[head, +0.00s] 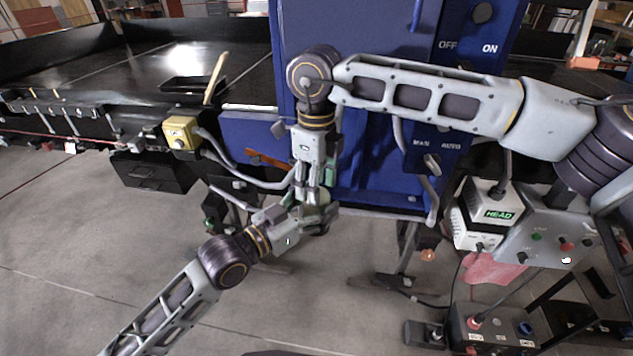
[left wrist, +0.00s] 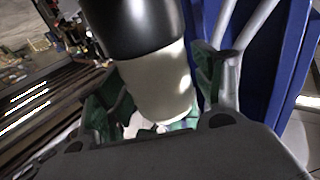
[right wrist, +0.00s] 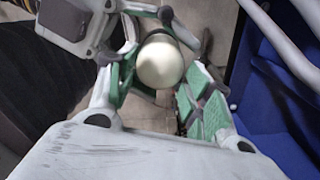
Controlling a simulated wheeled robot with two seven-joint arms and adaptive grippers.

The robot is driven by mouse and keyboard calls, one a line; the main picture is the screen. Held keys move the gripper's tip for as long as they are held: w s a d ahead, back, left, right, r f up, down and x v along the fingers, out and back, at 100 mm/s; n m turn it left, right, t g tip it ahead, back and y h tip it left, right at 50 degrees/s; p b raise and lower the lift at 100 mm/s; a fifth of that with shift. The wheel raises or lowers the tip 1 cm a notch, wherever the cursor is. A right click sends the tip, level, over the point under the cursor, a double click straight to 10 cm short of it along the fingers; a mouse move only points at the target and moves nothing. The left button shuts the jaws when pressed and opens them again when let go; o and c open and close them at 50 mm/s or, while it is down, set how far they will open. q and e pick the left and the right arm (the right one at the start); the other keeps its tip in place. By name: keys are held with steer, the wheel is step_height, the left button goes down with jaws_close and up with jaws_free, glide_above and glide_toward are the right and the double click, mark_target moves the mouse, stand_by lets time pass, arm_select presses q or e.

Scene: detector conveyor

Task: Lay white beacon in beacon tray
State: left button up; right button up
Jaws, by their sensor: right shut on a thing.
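The white beacon, with a pale rounded body and a black end, is between my two grippers. Its pale side shows in the left wrist view (left wrist: 158,80) and its round end in the right wrist view (right wrist: 160,62). My right gripper (head: 316,192) points down in the head view and is shut on the beacon. My left gripper (head: 308,214) comes from the lower left, its fingers spread on either side of the beacon. The hands largely hide the beacon in the head view. A dark shallow tray (head: 168,85) lies at upper left; I cannot tell if it is the beacon tray.
A blue cabinet (head: 365,170) stands close behind the grippers, with grey bent tubes in front. A yellow box (head: 181,132) sits on the black conveyor's edge at left. A HEAD box (head: 490,214) and a control panel (head: 555,232) are at right. Open floor lies at lower left.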

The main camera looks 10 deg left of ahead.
arm_select(q)
steer(key=shift+r, duration=0.1)
stand_by(0.3)
steer(key=shift+r, duration=4.9)
steer(key=shift+f, duration=0.15)
